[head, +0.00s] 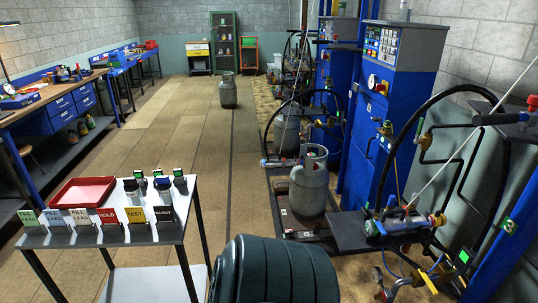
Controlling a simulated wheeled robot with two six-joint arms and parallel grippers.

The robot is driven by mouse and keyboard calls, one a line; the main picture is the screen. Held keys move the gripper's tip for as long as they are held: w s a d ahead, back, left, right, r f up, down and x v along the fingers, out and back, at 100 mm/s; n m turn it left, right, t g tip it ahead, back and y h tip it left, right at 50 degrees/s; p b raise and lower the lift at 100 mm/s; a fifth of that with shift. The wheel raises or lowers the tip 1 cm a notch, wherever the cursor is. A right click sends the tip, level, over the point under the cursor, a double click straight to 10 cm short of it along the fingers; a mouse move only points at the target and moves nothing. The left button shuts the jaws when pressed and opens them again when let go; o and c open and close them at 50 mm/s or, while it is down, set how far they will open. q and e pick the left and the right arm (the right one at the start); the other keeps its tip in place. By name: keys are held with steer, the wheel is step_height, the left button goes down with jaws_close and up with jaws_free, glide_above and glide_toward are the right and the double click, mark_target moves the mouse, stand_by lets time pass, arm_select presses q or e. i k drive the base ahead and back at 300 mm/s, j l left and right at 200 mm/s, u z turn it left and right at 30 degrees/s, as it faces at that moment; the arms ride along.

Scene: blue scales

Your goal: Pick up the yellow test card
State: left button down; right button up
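The yellow test card (136,214) stands upright near the front edge of a small grey table (120,236) at the lower left in the head view. It has dark lettering reading TEST. It is in a row of cards, between the red HOLD card (108,215) and a dark card (164,213). Neither of my grippers shows in this view.
A red tray (83,191) and several small dark containers (163,190) stand behind the cards. A dark green ribbed object (272,272) is right of the table. A grey gas cylinder (309,184) stands by the blue machines (383,100). The middle floor is mostly clear.

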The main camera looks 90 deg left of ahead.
mark_target(136, 214)
steer(key=k+l+u, duration=0.1)
steer(key=u, duration=1.7)
steer(key=i+u, duration=0.15)
steer(key=u, duration=1.85)
